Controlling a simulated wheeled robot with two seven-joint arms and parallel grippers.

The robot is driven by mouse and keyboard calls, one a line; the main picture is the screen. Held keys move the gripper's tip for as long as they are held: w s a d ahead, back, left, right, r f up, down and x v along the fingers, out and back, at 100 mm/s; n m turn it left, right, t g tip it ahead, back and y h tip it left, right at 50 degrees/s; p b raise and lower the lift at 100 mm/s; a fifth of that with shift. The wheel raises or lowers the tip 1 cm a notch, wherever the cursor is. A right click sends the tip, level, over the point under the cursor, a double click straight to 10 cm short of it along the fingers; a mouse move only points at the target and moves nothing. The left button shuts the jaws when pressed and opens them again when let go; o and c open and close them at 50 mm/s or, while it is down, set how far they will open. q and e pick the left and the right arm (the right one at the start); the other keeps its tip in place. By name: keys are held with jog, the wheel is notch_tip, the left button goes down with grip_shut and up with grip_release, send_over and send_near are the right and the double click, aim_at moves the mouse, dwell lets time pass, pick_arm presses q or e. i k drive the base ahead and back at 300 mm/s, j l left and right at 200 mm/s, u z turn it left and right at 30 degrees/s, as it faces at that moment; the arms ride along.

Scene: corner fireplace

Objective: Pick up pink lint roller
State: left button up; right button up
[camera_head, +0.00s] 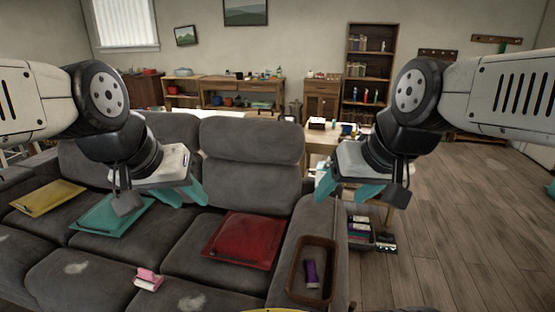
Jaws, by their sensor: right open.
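A small pink and white thing, which looks like the pink lint roller (148,279), lies on the front seat of the grey sofa (95,280). My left gripper (155,195) hangs above the sofa, beyond and higher than the roller, and looks open and empty. My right gripper (348,190) is open and empty, over the right end of the sofa. Neither gripper touches the roller.
A brown tray (332,262) holding a purple item (311,274) rests on the sofa's right armrest. Red (244,240), teal (112,215) and yellow (47,198) cushions lie on the seats. A low table (322,142) stands behind. Wooden floor at right is open.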

aim_at(147, 275)
jog(key=u, duration=1.25)
jog(key=i+j+z, duration=0.15)
jog(key=i+j, duration=0.35)
jog(key=i+j+z, duration=0.15)
jog(key=i+j, duration=0.3)
jog(key=j, duration=0.15)
